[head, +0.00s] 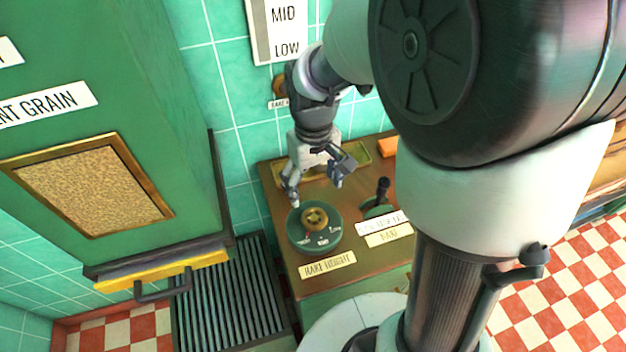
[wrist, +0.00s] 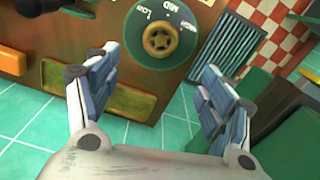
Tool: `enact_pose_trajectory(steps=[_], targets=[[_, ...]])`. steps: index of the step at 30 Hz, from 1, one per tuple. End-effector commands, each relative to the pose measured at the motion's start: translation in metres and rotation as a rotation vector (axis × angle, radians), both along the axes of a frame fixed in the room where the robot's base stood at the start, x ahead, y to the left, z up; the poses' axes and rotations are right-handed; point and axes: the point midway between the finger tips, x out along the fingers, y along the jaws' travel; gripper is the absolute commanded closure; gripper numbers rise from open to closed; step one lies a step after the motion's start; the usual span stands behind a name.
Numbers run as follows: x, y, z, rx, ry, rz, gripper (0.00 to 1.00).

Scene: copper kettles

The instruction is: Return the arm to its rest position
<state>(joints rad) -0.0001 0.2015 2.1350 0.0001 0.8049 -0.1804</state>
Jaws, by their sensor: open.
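My gripper (head: 316,190) hangs over the wooden control desk in the head view, just behind and above the round green dial (head: 314,228). In the wrist view my gripper (wrist: 158,82) has its two fingers wide apart with nothing between them. The dial, with its brass knob, also shows in the wrist view (wrist: 160,38), beyond the fingertips. The fingers appear apart from the knob. My arm reaches down to the desk from the upper right of the head view.
A dark lever (head: 382,190) stands right of the dial on the desk (head: 290,190). A green cabinet (head: 120,80) with a yellow-edged lower lip (head: 160,270) rises at left. A ribbed grate (head: 228,300) lies below it. A level sign (head: 286,30) hangs on the tiled wall.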

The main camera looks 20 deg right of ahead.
Motion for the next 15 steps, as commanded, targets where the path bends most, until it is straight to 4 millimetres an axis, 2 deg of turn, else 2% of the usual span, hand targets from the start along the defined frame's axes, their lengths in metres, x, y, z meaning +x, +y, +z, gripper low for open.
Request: enact_pose_trajectory(steps=[11, 15], targets=[[0.0, 0.0, 0.0, 0.0, 0.0, 0.0, 0.26], [-0.005, 0.0, 0.012, 0.0, -0.023, -0.008, 0.26]])
